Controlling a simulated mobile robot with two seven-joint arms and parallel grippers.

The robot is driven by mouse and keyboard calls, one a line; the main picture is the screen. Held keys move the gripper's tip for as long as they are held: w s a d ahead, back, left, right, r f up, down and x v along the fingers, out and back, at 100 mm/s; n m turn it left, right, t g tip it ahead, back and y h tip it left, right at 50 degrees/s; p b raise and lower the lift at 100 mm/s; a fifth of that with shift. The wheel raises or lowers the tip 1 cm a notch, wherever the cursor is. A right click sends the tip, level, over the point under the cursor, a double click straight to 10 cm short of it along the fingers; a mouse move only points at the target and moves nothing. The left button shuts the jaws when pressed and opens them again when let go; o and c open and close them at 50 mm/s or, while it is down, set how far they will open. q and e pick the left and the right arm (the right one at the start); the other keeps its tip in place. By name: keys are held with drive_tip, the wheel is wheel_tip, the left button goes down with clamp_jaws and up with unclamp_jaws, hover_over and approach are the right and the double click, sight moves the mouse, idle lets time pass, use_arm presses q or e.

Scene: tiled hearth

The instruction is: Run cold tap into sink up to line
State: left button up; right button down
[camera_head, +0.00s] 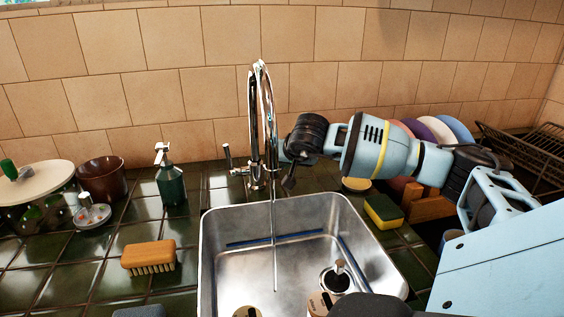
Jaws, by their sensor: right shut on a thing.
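The chrome tap (262,110) arches over the steel sink (222,215). A thin stream of water (275,245) falls from it into the sink. The blue line (262,240) runs along the sink's back wall and down the right wall. A dark round drain fitting with a metal knob (340,266) shows on the sink floor; I cannot make out the water level. My right gripper (288,162) is shut at the right side of the tap, on what looks like its right handle, which the gripper hides. My left gripper is out of view.
A yellow-green sponge (383,211) and a plate rack (425,203) are right of the sink. A scrubbing brush (148,256), soap bottle (171,183) and brown pot (102,178) stand left. The tiled counter (185,225) is clear beside the sink's left rim.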

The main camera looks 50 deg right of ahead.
idle(0.3)
drive_tip(key=c, duration=1.5)
unclamp_jaws()
drive_tip(key=shift+v, duration=3.9)
